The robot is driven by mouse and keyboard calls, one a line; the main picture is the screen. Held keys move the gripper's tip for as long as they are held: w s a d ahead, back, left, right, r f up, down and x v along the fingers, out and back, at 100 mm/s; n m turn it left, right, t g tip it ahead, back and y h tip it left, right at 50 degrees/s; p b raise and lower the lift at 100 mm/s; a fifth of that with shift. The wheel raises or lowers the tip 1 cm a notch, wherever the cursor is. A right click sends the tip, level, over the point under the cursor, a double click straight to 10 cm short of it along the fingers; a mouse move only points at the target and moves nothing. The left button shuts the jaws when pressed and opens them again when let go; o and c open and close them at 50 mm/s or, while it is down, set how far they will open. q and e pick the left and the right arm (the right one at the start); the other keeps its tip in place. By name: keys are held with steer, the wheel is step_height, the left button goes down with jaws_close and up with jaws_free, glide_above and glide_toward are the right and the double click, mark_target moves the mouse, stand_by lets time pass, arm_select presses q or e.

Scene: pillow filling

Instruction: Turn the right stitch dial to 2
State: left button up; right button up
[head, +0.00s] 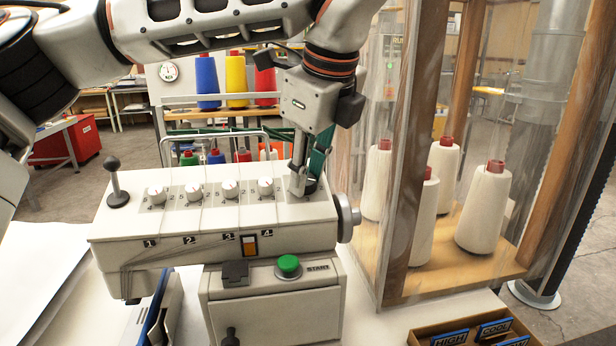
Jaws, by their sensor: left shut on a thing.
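The light grey sewing machine head (185,232) stands in the middle of the head view, with a row of several white dials along its top. The rightmost clearly visible dial (265,186) is near the label 4. My left gripper (303,187) reaches down to the machine's top, right of that dial, at the right end near the handwheel (346,218). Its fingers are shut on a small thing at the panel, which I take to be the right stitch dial. The fingers hide most of it, and its setting cannot be read. My right gripper is not in view.
A green START button (288,265) sits on the box below. A black-knobbed lever (116,182) stands at the machine's left end. A clear-walled wooden cabinet (399,250) with white thread cones is close on the right. A tray of labelled cards (420,340) lies at the front right.

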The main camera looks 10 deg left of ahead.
arm_select(q)
steer(key=shift+n, duration=1.2)
steer(key=shift+n+b, duration=0.3)
steer(key=o, duration=1.1)
steer(key=v, duration=1.2)
steer(key=shift+w, duration=0.2)
steer(key=shift+a, duration=0.1)
